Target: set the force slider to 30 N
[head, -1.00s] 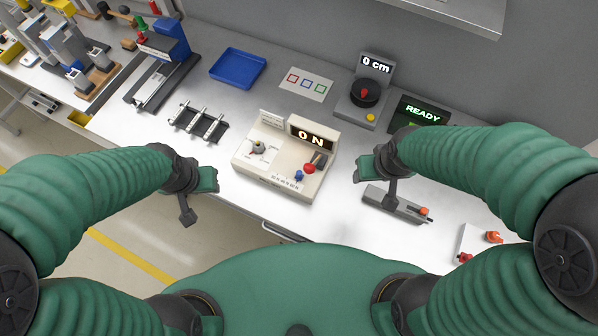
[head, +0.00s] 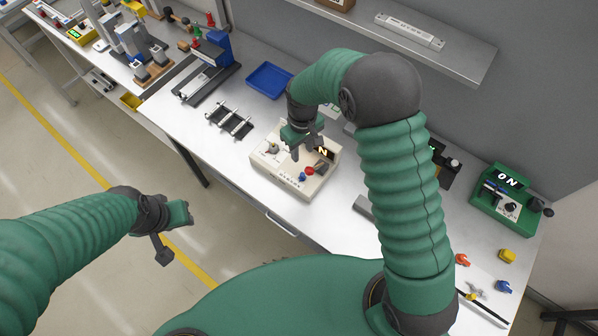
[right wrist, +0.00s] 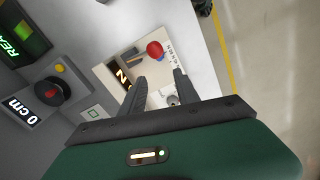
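The cream force box (head: 262,165) stands on the bench, its lit display (head: 322,152) partly covered by my right gripper. It carries a red knob (head: 309,171), a small blue knob (head: 302,177) beside a printed scale along the front, and a round dial (head: 272,148). The red knob (right wrist: 154,49) and blue knob (right wrist: 162,58) also show in the right wrist view. My right gripper (head: 304,152) is over the box, fingers apart and empty; in its wrist view the fingers (right wrist: 158,78) point toward the panel. My left gripper (head: 174,234) hangs off the bench's front; its fingers are unclear.
A blue tray (head: 269,80) and a rack (head: 229,121) lie left of the cream box. A shelf (head: 470,62) overhangs the back. Loose coloured parts lie at front right.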

